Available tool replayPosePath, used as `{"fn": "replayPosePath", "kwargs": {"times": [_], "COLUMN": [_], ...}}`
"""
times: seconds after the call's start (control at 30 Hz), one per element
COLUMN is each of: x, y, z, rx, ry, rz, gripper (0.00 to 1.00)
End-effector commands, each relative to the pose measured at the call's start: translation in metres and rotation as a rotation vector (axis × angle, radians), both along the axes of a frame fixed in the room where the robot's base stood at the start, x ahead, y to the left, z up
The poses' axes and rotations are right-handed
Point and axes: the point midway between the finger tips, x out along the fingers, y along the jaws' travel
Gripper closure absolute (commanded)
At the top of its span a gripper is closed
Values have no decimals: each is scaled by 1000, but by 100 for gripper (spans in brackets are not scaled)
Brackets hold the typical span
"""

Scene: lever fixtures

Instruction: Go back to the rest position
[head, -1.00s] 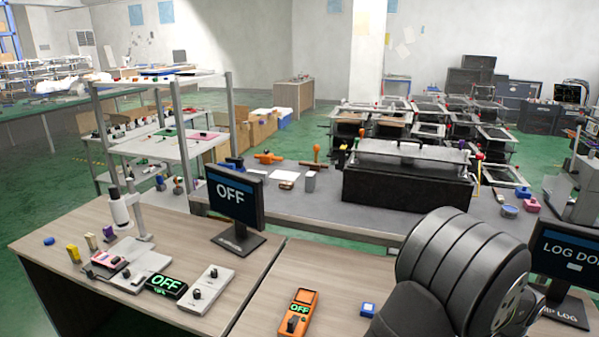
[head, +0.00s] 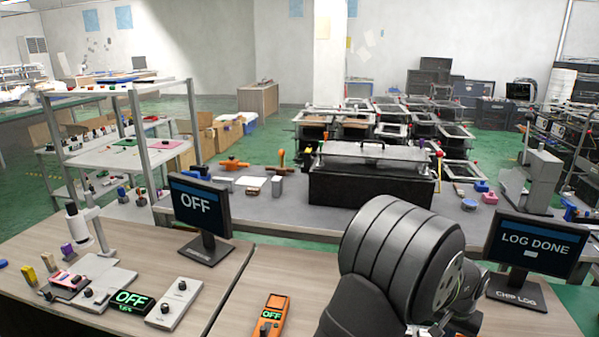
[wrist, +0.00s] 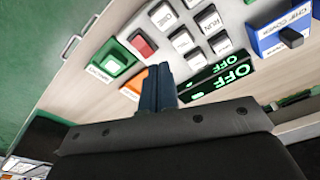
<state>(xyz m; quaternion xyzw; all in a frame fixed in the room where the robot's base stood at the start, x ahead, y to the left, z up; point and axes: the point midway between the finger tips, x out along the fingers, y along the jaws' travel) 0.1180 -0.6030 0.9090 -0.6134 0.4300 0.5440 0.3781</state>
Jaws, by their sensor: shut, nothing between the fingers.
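My gripper (wrist: 158,88) shows in the wrist view with its two dark blue fingers together and nothing between them. It is above the wooden bench top (wrist: 80,95) and appears apart from the devices there. In the head view my dark arm link fills the lower middle right, and the gripper itself is hidden. The wrist view shows a green-framed button box (wrist: 113,64), a red button (wrist: 143,45), several white keys (wrist: 183,40) and a black panel reading OFF (wrist: 225,78) in green. A blue box with a black lever (wrist: 290,37) stands at the upper right.
In the head view, a monitor reading OFF (head: 200,203) stands mid-left and one reading LOG DONE (head: 533,243) at the right. A microscope (head: 85,230), a switch box (head: 173,303) and an orange meter (head: 271,316) are on the bench. A black case (head: 370,187) lies behind.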

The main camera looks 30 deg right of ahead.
Motion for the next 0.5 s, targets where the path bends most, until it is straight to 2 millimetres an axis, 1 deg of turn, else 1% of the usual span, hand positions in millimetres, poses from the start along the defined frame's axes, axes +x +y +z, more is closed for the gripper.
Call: {"fn": "replayPosePath", "kwargs": {"times": [0.03, 0.1, 0.5], "x": [10, 22, 86], "y": [5, 12, 57], "z": [-1, -4, -18], "rx": [6, 15, 68], "ry": [4, 9, 38], "rz": [27, 64, 274], "gripper": [100, 100, 100]}}
